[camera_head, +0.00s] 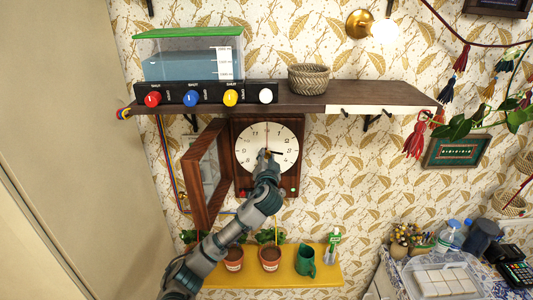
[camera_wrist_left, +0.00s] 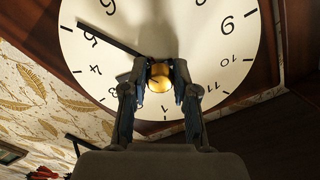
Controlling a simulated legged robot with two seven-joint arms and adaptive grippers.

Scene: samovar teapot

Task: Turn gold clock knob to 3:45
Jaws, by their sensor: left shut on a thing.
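The wall clock has a round white face (camera_head: 250,139) in a dark wooden case (camera_head: 240,183). In the head view a black hand points right, near the 3 side, and a thin reddish hand points up. My left gripper (camera_head: 266,158) reaches up to the middle of the face and hides the knob there. In the left wrist view the gold knob (camera_wrist_left: 159,77) sits between the two fingertips of the left gripper (camera_wrist_left: 160,86), which is shut on it. The face (camera_wrist_left: 205,25) appears turned round in that view, with a long black hand (camera_wrist_left: 108,39). My right gripper is not visible.
The clock's wooden door (camera_head: 207,172) stands open at the left, near my arm. A dark shelf (camera_head: 350,97) is above.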

